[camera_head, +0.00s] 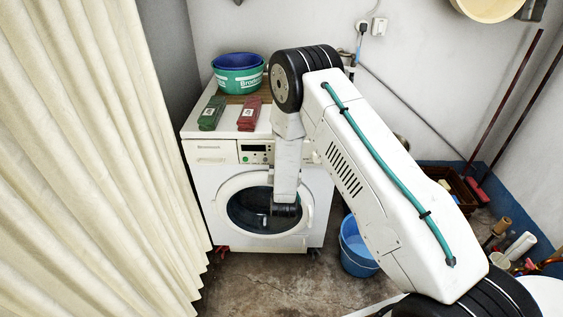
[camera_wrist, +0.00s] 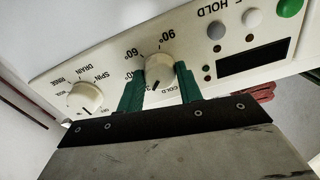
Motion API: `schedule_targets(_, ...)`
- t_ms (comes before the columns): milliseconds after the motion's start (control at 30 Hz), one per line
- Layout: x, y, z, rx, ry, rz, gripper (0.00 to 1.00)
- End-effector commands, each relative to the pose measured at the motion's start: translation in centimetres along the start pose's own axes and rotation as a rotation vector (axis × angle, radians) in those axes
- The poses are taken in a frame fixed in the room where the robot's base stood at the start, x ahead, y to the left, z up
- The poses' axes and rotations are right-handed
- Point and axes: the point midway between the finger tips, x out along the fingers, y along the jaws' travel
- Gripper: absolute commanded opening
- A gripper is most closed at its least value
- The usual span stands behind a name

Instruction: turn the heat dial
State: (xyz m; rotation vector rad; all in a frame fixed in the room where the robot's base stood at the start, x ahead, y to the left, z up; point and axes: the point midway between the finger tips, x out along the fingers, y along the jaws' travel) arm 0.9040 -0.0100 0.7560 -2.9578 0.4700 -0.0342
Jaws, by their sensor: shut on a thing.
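The heat dial (camera_wrist: 160,68) is a round cream knob on the washing machine's panel, ringed by marks including 90°, 60° and COLD. In the wrist view my gripper (camera_wrist: 161,80) has one green finger on each side of the dial and is shut on it. A dark pointer mark shows at the dial's lower edge, near the COLD side. Some lower marks are partly hidden by the fingers. In the head view the washing machine (camera_head: 215,180) is white with a round door; my arm hides the dial and fingers.
A second knob (camera_wrist: 85,97), marked SPIN, DRAIN and RINSE, sits left of the dial. Round buttons (camera_wrist: 216,30) and a dark display (camera_wrist: 252,58) are to the right. A green tub (camera_head: 238,80) stands on the machine. A blue bucket (camera_head: 356,250) is on the floor beside it.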

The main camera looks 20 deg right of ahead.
Motion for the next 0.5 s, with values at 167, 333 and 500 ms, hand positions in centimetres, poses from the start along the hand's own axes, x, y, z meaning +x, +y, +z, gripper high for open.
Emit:
schedule_targets(167, -0.15, -0.38, 0.28, 0.038, -0.008, -0.010, 0.13)
schedule_targets(333, -0.15, -0.41, 0.27, 0.052, -0.007, -0.010, 0.13)
schedule_targets(500, -0.16, -0.44, 0.26, 0.052, -0.007, -0.011, 0.13)
